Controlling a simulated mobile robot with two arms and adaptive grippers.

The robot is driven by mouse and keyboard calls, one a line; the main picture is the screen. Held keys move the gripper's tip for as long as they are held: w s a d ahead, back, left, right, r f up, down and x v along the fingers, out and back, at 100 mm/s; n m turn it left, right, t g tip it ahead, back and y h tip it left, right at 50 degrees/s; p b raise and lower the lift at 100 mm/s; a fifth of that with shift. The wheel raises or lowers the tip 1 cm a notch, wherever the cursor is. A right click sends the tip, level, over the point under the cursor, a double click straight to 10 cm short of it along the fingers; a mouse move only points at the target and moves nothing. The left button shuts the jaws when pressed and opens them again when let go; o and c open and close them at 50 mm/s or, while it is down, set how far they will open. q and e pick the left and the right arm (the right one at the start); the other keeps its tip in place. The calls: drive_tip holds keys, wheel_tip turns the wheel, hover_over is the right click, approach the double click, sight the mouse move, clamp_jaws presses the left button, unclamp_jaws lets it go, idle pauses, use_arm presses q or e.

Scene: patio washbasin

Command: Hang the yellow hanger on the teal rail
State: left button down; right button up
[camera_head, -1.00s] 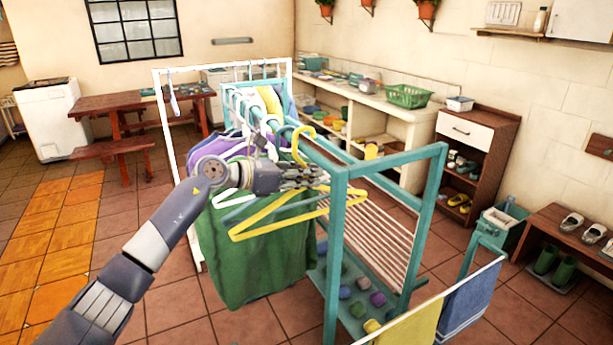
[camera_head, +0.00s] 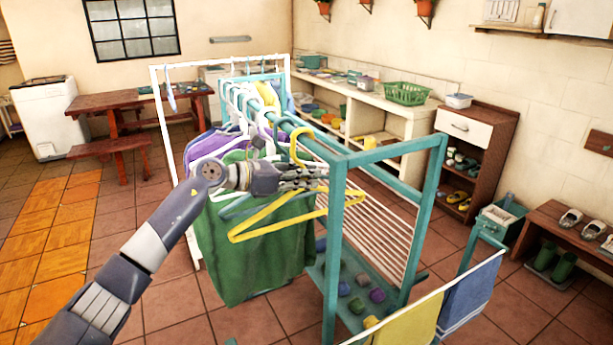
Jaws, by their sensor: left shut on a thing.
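The yellow hanger (camera_head: 262,232) is in my left gripper (camera_head: 318,180), which is shut on it just below the hook. Its triangular body hangs in front of a green cloth. Its hook (camera_head: 300,146) is upright and overlaps the teal rail (camera_head: 319,147) in the picture. I cannot tell whether the hook touches the rail or bears on it. The rail runs from the front post of the teal rack back to the far end. My right gripper is not in view.
Hangers with purple, green (camera_head: 250,262) and yellow garments crowd the rail behind my gripper. The near end of the rail, by the front post (camera_head: 334,250), is bare. A lower rack of towels (camera_head: 470,297) stands front right.

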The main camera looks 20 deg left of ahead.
use_arm(q)
drive_tip(key=c, duration=1.6)
unclamp_jaws()
drive_tip(key=shift+o, duration=0.2)
drive_tip(key=shift+s+a+f, duration=0.1)
drive_tip(key=shift+s+a, duration=0.15)
drive_tip(key=s+a+b, duration=0.2)
drive_tip(key=s+a, duration=0.1)
drive_tip(key=s+a+b, duration=0.3)
drive_tip(key=s, duration=0.1)
drive_tip(key=shift+s+a+f+b, duration=0.15)
drive_tip(key=shift+s+a+b, duration=0.1)
drive_tip(key=shift+a+b, duration=0.1)
drive_tip(key=shift+s+a+r, duration=0.2)
drive_tip(key=shift+s+a, duration=0.2)
drive_tip(key=shift+s, duration=0.15)
